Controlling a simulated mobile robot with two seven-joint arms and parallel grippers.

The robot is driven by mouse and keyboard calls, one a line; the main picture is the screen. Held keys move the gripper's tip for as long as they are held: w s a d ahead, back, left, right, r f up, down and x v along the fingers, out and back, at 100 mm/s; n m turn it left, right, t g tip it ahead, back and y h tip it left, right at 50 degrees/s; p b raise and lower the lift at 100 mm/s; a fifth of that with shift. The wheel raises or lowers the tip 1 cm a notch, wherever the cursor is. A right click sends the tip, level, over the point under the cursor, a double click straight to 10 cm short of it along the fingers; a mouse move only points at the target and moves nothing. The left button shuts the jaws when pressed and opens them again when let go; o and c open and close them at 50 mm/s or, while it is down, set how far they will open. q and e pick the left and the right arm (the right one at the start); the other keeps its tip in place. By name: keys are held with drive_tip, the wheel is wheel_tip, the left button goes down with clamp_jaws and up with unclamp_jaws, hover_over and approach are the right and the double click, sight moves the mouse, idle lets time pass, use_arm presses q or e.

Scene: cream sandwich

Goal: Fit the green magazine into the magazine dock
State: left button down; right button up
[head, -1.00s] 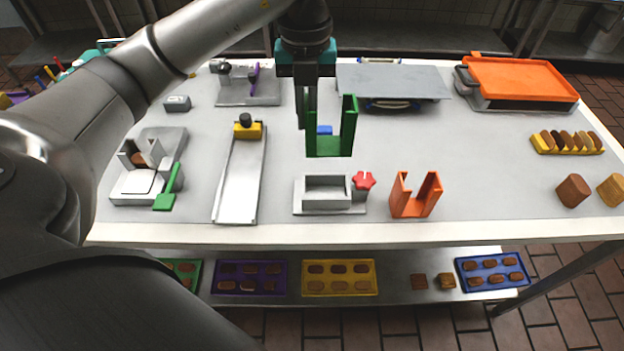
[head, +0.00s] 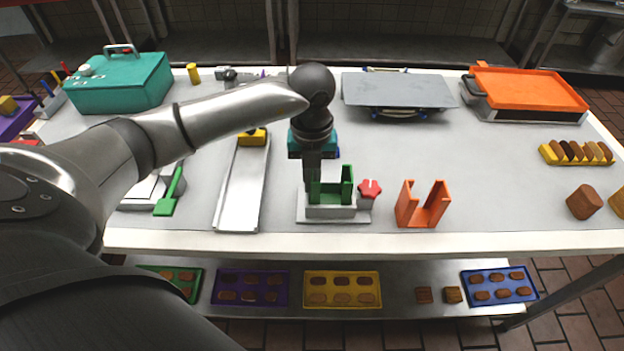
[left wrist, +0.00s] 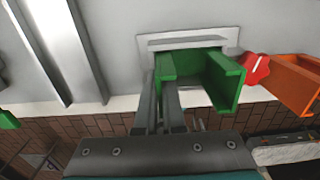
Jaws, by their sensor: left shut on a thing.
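The green magazine (head: 331,192) is a U-shaped green piece. It stands upright at the grey magazine dock (head: 331,212), with its lower part hidden behind the dock's front wall. I cannot tell how deep it sits. My left gripper (head: 313,182) is shut on the magazine's left wall from above. In the left wrist view the gripper (left wrist: 169,88) holds the green magazine (left wrist: 226,80), and the rim of the dock (left wrist: 185,37) shows just beyond it. A red knob (head: 369,189) is at the dock's right side. My right gripper is not in view.
An orange U-shaped magazine (head: 422,204) stands right of the dock. A long metal chute (head: 243,185) lies to the left. A grey plate (head: 398,90) and an orange tray (head: 527,90) are at the back. The table's front edge is close to the dock.

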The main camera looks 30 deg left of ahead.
use_arm(q)
drive_tip(key=shift+r, duration=0.1)
drive_tip(key=shift+f, duration=0.2)
drive_tip(key=c, duration=1)
unclamp_jaws()
drive_tip(key=shift+r, duration=0.1)
drive_tip(key=shift+r, duration=0.3)
wheel_tip(320, 180, up, 12)
drive_tip(key=shift+f+p, duration=0.2)
drive_tip(key=shift+p, duration=0.4)
